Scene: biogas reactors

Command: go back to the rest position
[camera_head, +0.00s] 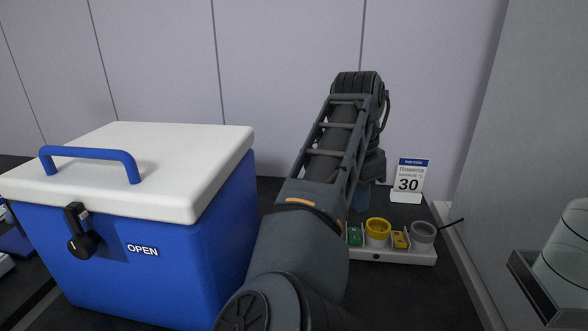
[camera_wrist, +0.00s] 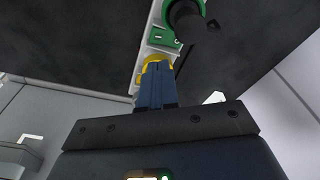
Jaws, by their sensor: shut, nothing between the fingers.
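My arm rises from the bottom middle of the head view and bends down at its far end. My gripper (camera_head: 362,197) is mostly hidden behind the arm there, with a bit of blue finger showing. In the wrist view my gripper (camera_wrist: 156,72) has its blue fingers together, with nothing between them. They point toward the white tray and overlap the yellow ring (camera_wrist: 157,60) in the picture. I cannot tell whether they touch it.
The white tray (camera_head: 410,257) has coloured rings and blocks. A black object (camera_wrist: 187,14) stands in its green ring (camera_wrist: 200,30). A blue cooler (camera_head: 150,270) with a white lid (camera_head: 190,165) is left. A sign (camera_head: 409,178) stands behind; a glass vessel (camera_head: 566,250) is right.

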